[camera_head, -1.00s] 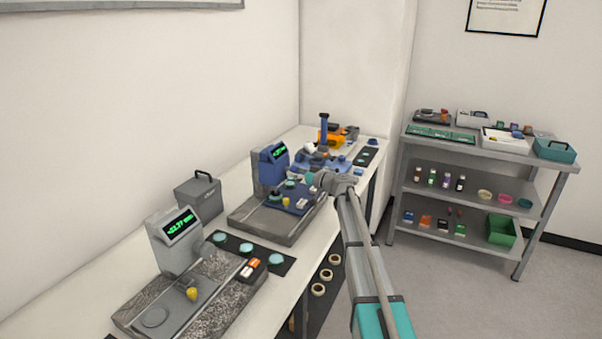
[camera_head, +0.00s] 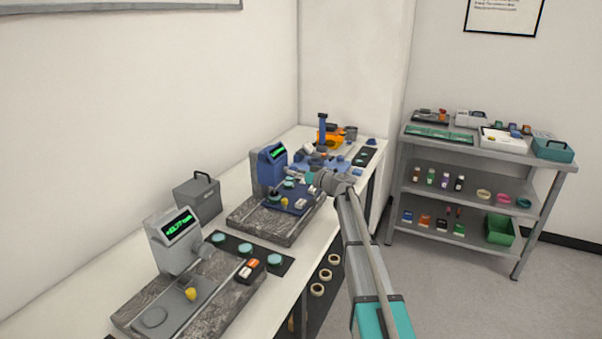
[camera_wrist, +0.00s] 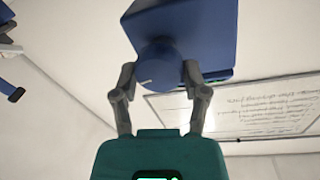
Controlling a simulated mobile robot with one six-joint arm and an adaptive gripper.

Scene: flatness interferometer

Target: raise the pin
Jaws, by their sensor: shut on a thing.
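In the wrist view my gripper (camera_wrist: 160,85) has its two grey fingers on either side of a dark blue round knob (camera_wrist: 160,68) that sticks out from a blue block (camera_wrist: 190,30). The fingers appear closed on this knob. In the head view my gripper (camera_head: 311,181) is just right of the blue gauge (camera_head: 270,170) with a green display, above its stone base (camera_head: 262,224). A small yellow pin (camera_head: 284,202) stands on this gauge's blue plate. The contact is too small to see in the head view.
A grey gauge (camera_head: 173,242) with its own yellow pin (camera_head: 191,294) stands nearer on the white bench. A grey case (camera_head: 197,200) is behind it. A blue column (camera_head: 323,128) and orange part stand farther back. A loaded shelf (camera_head: 478,158) is at right, with open floor before it.

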